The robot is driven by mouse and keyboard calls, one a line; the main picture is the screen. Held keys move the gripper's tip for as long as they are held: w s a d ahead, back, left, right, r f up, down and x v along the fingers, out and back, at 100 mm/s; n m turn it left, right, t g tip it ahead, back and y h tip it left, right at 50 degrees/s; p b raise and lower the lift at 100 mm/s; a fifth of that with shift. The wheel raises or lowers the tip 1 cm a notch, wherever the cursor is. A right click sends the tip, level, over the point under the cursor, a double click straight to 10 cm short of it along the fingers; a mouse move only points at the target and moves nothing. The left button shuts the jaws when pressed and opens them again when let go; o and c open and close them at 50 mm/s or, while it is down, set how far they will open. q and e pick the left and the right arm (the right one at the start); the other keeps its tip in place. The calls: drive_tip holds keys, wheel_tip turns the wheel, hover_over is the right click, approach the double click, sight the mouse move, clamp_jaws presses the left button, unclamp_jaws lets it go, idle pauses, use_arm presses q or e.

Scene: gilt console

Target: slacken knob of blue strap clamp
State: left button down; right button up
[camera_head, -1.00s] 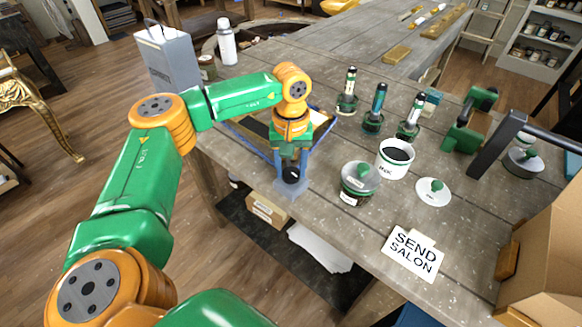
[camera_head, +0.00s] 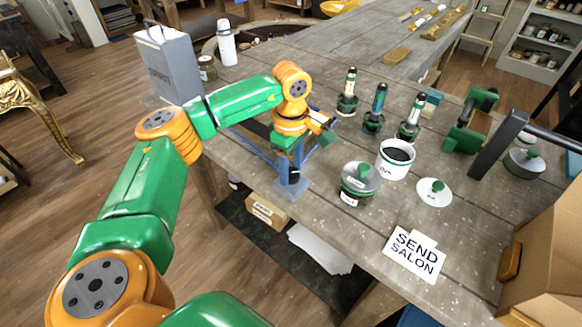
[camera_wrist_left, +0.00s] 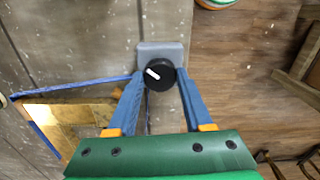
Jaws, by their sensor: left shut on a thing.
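The blue strap clamp has a grey body (camera_head: 291,190) at the near left edge of the bench. It also shows in the wrist view (camera_wrist_left: 160,48). Its round black knob (camera_wrist_left: 160,74) has a white pointer mark, slanting up to the left. A blue strap (camera_wrist_left: 75,81) runs from the clamp along a frame with a golden panel (camera_wrist_left: 75,115). My left gripper (camera_head: 293,176) points down, its blue fingers on either side of the knob, shut on it. In the head view the fingers and wrist hide most of the knob and part of the frame. My right gripper is out of view.
Right of the clamp stand a lidded jar (camera_head: 359,183), an open white pot (camera_head: 395,160) and a lid with a green knob (camera_head: 434,192). Several green-based tools (camera_head: 373,112) stand behind. A grey box (camera_head: 170,66) is at the back left. A sign (camera_head: 414,253) lies near the front.

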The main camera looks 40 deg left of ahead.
sight(291, 172)
use_arm(q)
drive_tip(key=n, duration=0.3)
drive_tip(key=shift+r+n, duration=0.1)
drive_tip(key=shift+n, duration=2.1)
drive_tip(key=shift+c, duration=1.5)
unclamp_jaws()
wheel_tip(291, 172, up, 6)
drive_tip(key=shift+b, duration=0.65)
drive_tip(key=shift+r, duration=0.55)
